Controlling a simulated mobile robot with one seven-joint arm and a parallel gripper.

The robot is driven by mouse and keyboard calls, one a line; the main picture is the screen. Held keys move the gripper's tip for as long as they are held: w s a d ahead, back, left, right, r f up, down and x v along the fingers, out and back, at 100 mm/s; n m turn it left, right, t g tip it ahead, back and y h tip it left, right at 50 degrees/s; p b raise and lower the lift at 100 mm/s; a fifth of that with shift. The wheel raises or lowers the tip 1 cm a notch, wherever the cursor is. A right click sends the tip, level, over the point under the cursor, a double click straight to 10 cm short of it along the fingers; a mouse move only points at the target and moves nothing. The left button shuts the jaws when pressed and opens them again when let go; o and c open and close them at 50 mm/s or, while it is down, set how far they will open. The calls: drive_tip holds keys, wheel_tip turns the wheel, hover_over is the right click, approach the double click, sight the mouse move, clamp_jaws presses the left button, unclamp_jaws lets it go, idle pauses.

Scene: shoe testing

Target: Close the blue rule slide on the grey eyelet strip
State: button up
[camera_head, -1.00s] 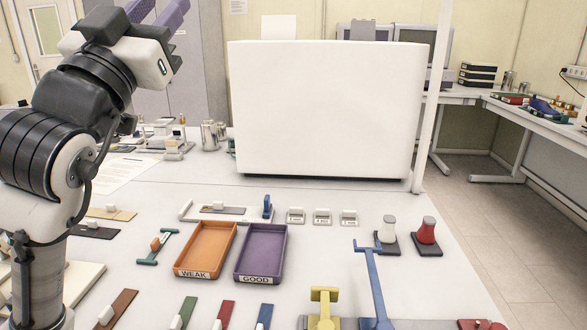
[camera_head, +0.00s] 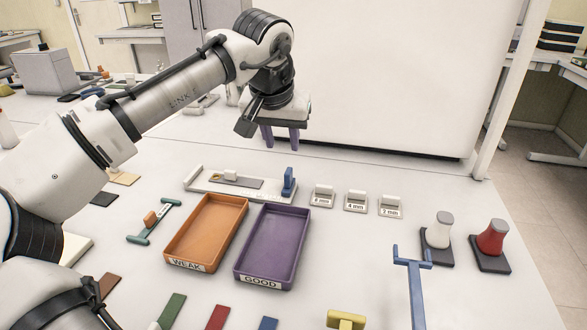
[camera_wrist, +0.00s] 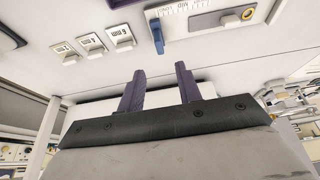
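The blue rule slide (camera_head: 289,182) stands upright at the right end of the white rule (camera_head: 196,184). The grey eyelet strip (camera_head: 248,183) lies flat on the rule, with a small pale block and a yellowish part near its left end. A gap separates the slide from the strip's right end. The wrist view also shows the slide (camera_wrist: 157,40) and the strip (camera_wrist: 222,22). My gripper (camera_head: 280,142) is above and behind the rule, purple fingers pointing down, apart and empty. The fingers (camera_wrist: 160,71) touch nothing in the wrist view.
An orange WEAK tray (camera_head: 170,250) and a purple GOOD tray (camera_head: 241,262) stand in front of the rule. Several labelled white blocks (camera_head: 355,201) stand to its right. A large white panel (camera_head: 400,80) rises behind. White and red weights (camera_head: 490,240) stand further right.

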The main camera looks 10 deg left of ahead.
sight(288, 171)
drive_tip(key=x, duration=1.1)
drive_tip(key=shift+w+f+p, duration=0.25)
drive_tip(key=shift+f+p, duration=0.05)
drive_tip(key=shift+c, duration=0.2)
clamp_jaws()
